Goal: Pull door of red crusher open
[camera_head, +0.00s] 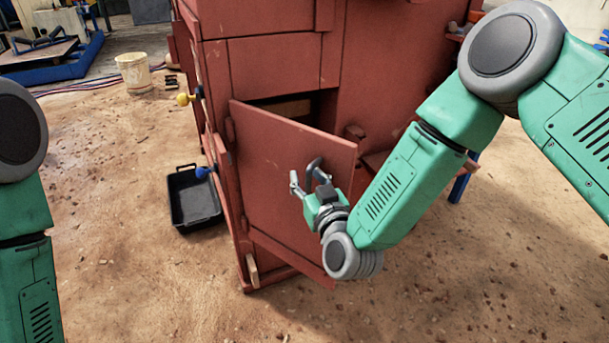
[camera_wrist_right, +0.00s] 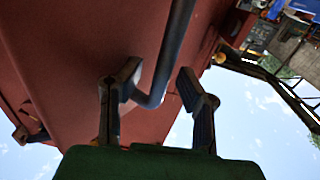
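The red crusher (camera_head: 273,22) stands in the middle of the head view. Its red door (camera_head: 270,150) is partly open, swung out from its left side, with a dark gap above it. A grey bar handle (camera_head: 314,167) is on the door near its free edge; it also shows in the wrist view (camera_wrist_right: 174,45). My right gripper (camera_head: 308,188) is at the handle. In the wrist view its fingers (camera_wrist_right: 160,82) stand apart on either side of the bar, with a gap to the right finger. My left arm shows at the left edge; its gripper is out of view.
A black tray (camera_head: 193,200) lies on the ground left of the crusher. A yellow knob (camera_head: 183,99) and a blue knob (camera_head: 202,173) stick out from the crusher's left side. A white bucket (camera_head: 134,72) stands farther back. The dirt ground (camera_head: 430,290) in front is clear.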

